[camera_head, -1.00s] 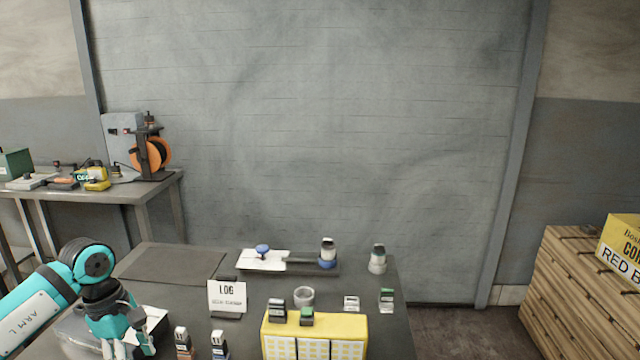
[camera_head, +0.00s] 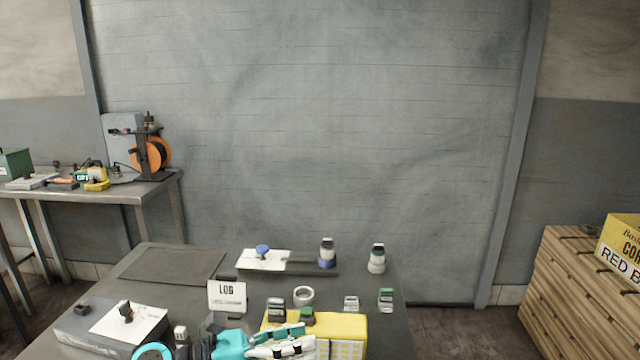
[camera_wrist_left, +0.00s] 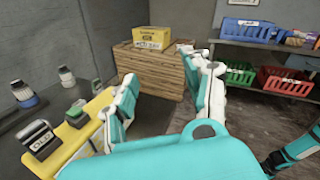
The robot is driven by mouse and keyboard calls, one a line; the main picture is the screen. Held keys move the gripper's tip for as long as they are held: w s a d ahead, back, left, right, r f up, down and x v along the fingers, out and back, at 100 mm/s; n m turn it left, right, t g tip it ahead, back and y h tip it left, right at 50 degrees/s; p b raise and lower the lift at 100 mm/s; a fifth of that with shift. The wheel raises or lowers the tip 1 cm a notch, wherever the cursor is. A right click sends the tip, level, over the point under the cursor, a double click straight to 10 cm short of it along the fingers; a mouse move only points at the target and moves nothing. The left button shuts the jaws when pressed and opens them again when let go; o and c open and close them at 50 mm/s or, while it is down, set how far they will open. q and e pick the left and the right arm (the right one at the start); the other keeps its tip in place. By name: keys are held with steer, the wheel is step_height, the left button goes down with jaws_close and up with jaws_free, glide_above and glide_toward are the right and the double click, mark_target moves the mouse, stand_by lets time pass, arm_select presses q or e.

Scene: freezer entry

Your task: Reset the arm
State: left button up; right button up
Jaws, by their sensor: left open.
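My left gripper (camera_head: 283,345) is low in the head view, in front of the yellow box (camera_head: 342,324) on the dark table (camera_head: 200,290). In the left wrist view its two teal and white fingers (camera_wrist_left: 165,95) are spread apart with nothing between them. The yellow box also shows in the left wrist view (camera_wrist_left: 72,135), to the left of the fingers. I cannot tell whether the gripper touches the box. My right gripper does not show clearly; a teal arm part (camera_wrist_left: 300,148) is at the right edge of the wrist view.
A wooden crate (camera_head: 580,290) is at the right. A shelf with a blue basket (camera_wrist_left: 248,30) and a red basket (camera_wrist_left: 286,80) stands beyond.

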arm_select(q)
steer(key=w+a+r+n+t+y, duration=0.1)
steer(key=a+r+n+t+y, duration=0.15)
steer(key=n+t, duration=0.6)
steer(key=w+a+r+n+t+y, duration=0.1)
steer(key=a+n+t+y, duration=0.35)
steer(key=n, duration=0.75)
steer(key=s+a+f+n+g+y, duration=0.35)
steer(key=a+f+n+y, duration=0.6)
steer(key=f+n, duration=0.55)
steer(key=s+f+n+g, duration=0.5)
steer(key=s+f+g, duration=0.15)
steer(key=s, duration=0.55)
steer(key=s+f+n+g, duration=0.5)
steer(key=s+f, duration=0.2)
steer(key=s, duration=0.5)
step_height(320, 180, down, 24)
steer(key=f+g, duration=0.1)
steer(key=s+a+f+g, duration=0.1)
steer(key=s+a+f, duration=0.2)
steer(key=s+f, duration=1.4)
steer(key=shift+s+m+g, duration=0.3)
steer(key=shift+s+m, duration=0.05)
